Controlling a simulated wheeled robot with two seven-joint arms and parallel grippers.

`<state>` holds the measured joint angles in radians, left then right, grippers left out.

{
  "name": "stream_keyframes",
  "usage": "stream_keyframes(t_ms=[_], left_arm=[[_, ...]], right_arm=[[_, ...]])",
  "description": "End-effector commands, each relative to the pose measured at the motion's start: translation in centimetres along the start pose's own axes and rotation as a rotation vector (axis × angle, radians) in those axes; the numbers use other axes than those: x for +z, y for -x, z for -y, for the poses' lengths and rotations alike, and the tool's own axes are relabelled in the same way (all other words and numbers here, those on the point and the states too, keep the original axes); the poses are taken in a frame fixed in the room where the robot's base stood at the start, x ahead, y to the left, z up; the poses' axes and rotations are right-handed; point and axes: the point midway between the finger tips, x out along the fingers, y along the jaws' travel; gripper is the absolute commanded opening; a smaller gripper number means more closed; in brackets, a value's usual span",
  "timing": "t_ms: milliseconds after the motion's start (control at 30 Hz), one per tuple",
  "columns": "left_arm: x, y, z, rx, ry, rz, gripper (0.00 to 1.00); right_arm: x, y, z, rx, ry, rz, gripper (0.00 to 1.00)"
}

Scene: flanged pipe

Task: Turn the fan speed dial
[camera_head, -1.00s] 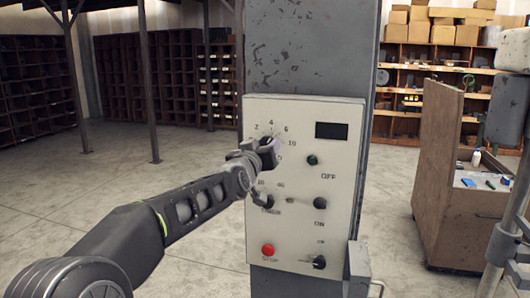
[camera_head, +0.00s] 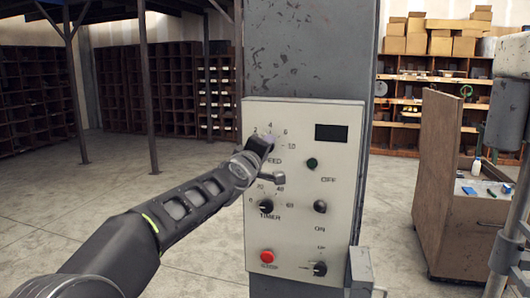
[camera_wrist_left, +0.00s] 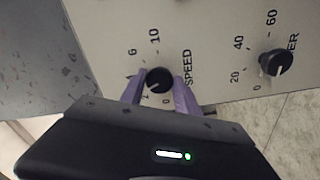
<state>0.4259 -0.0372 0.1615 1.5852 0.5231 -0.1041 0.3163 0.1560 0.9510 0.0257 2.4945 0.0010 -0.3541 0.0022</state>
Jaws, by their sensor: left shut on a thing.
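The fan speed dial (camera_wrist_left: 158,80) is a round black knob with a pale pointer line, marked SPEED on a cream control panel (camera_head: 334,232). In the left wrist view it sits between the two purple fingers of my left gripper (camera_wrist_left: 159,94), which is shut on it. In the head view my left gripper (camera_head: 265,146) covers the dial, so only part of its number scale and some of the word SPEED show. My right gripper is in neither view.
The black TIMER knob (camera_head: 266,206) is below the gripper, with a red button (camera_head: 267,256) lower still. A dark display (camera_head: 331,132), a green button (camera_head: 311,163) and more knobs sit to the right. A wooden cabinet (camera_head: 440,190) stands right of the grey column (camera_head: 310,50).

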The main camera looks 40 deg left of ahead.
Motion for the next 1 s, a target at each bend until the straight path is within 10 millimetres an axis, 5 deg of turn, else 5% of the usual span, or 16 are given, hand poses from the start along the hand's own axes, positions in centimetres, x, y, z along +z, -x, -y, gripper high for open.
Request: stream_keyframes(t_ms=[1000], left_arm=[[-0.2, 0.0, -0.1, 0.001, 0.953, -0.003, 0.00]], right_arm=[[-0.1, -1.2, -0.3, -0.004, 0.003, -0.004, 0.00]])
